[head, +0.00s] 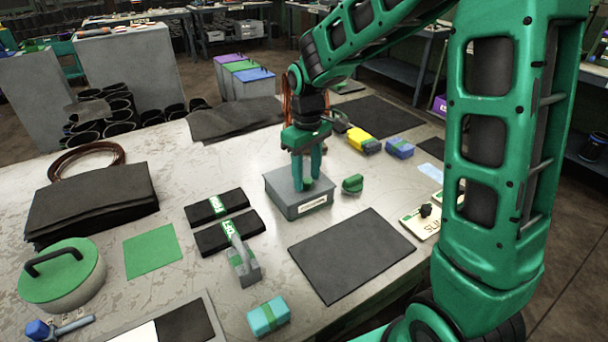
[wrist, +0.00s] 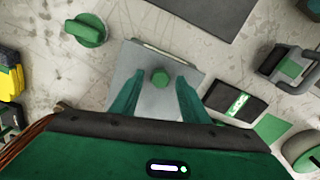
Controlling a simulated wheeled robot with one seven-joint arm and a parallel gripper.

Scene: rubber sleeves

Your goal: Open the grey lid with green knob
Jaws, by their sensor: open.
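The grey lid (wrist: 140,65) tops a low grey box (head: 302,206) that carries a white label on its front side. The lid looks closed on the box. My gripper (head: 306,184) points down over the lid. In the wrist view my gripper (wrist: 158,78) has its two green fingers spread, one on each side of the knob, with gaps between. Whether the fingertips are level with the knob is hard to tell.
A green knobbed piece (head: 352,184) lies just right of the box. A dark mat (head: 350,254) lies in front, and black folded packs (head: 222,234) lie to the left. Yellow (head: 364,140) and blue (head: 399,148) blocks stand behind right.

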